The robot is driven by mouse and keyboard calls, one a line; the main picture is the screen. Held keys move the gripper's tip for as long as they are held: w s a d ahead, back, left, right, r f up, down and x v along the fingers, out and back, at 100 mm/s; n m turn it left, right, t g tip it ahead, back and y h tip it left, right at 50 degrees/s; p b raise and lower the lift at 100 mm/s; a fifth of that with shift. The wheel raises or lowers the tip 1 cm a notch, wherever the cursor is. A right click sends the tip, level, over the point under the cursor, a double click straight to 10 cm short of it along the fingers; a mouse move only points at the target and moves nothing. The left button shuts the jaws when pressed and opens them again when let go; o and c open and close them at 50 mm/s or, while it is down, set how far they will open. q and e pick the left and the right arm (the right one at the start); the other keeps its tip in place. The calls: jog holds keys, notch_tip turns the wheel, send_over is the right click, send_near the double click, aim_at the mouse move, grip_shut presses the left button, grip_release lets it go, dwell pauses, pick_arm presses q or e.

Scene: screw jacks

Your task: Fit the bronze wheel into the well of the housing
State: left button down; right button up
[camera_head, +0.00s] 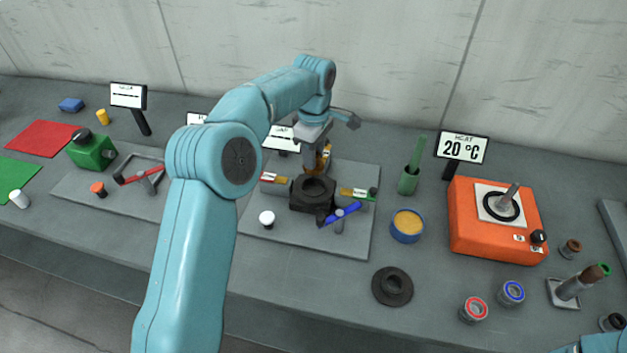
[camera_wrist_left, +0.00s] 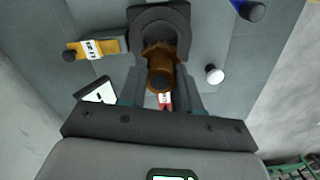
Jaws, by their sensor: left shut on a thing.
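The bronze wheel (camera_head: 326,158) is held in my left gripper (camera_head: 319,157), which is shut on it. In the left wrist view the toothed bronze wheel (camera_wrist_left: 160,68) with its hub sits between the two fingers (camera_wrist_left: 160,92). The dark housing (camera_head: 312,203) stands on a grey plate just in front of the gripper, with its round well open at the top. In the left wrist view the housing (camera_wrist_left: 184,22) lies directly beyond the wheel, which overlaps its near edge. I cannot tell whether they touch. My right gripper is out of view.
Yellow-labelled (camera_head: 359,194) and red-labelled (camera_head: 274,179) parts flank the housing. A green holder (camera_head: 408,181), blue-rimmed cup (camera_head: 407,226) and orange heater (camera_head: 495,232) stand to the right.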

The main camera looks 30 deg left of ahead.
pick_arm(q)
notch_tip(320, 180, down, 8)
jog(key=shift+f+p, duration=0.25)
jog(key=shift+p, duration=0.4)
jog(key=shift+f, duration=0.1)
jog(key=c, duration=0.8)
grip_release()
